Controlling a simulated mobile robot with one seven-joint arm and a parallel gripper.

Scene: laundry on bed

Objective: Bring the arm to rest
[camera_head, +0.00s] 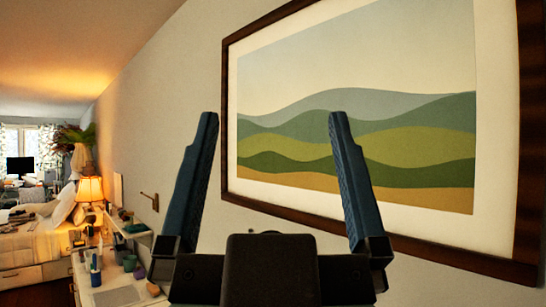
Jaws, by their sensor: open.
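My gripper (272,122) fills the lower middle of the head view. Its two blue fingers point upward and stand wide apart. Nothing is between them except the view of the wall and the picture behind. The black palm of the gripper is at the bottom centre, and the rest of my arm is out of view.
A large framed landscape picture (300,168) hangs on the wall close behind the gripper. At lower left, a white surface (112,297) holds cups, bottles and small items. Beyond it are a lit lamp (90,190) and a bed (30,240) with things on it.

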